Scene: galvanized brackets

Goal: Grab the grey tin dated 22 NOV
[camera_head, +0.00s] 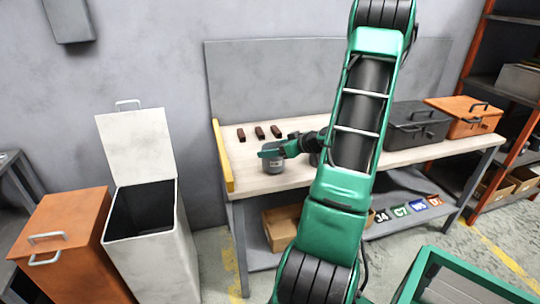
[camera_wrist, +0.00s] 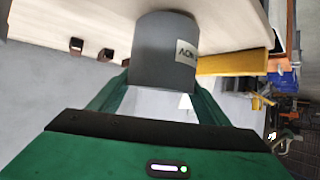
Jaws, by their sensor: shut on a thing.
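My gripper (camera_head: 271,150) is at the left end of the workbench, shut on a grey tin (camera_head: 273,163). In the wrist view the grey tin (camera_wrist: 163,50) sits between the green fingers of the gripper (camera_wrist: 160,97). A pale label on its side shows part of the letters "NOV"; the day number cannot be read. The tin is over or on the bench top; I cannot tell whether it touches the surface.
Three small brown blocks (camera_head: 259,133) lie on the workbench (camera_head: 240,180) behind the tin. A yellow strip (camera_head: 222,157) edges its left end. A black toolbox (camera_head: 417,125) and an orange one (camera_head: 466,117) stand at right. An open white bin (camera_head: 165,270) and a closed orange bin (camera_head: 75,260) stand left.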

